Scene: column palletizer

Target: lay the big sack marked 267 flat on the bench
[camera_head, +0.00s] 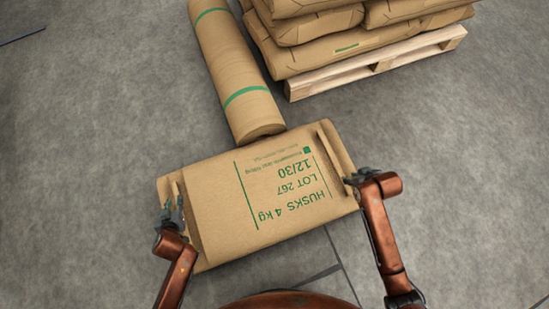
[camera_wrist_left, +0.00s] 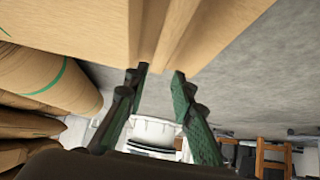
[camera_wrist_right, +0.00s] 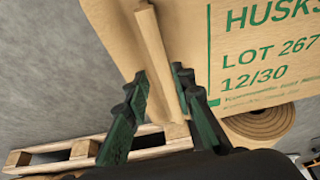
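The big sack (camera_head: 262,195) is brown with green print reading HUSKS 4 kg, LOT 267. It spans the space between my grippers, its printed face toward the head camera. My left gripper (camera_head: 172,208) is at its left end; in the left wrist view the fingers (camera_wrist_left: 160,82) close on the tip of a narrow end fold (camera_wrist_left: 172,45). My right gripper (camera_head: 355,180) is at its right end, with the end flap (camera_wrist_right: 152,45) between its fingers (camera_wrist_right: 162,80). The sack's underside is hidden. No bench shows clearly.
A long brown roll (camera_head: 228,60) with green bands lies beyond the sack, its near end close behind the sack's far edge in the picture. A wooden pallet (camera_head: 380,62) stacked with several brown sacks (camera_head: 330,45) stands at the back right. Grey floor is clear left and right.

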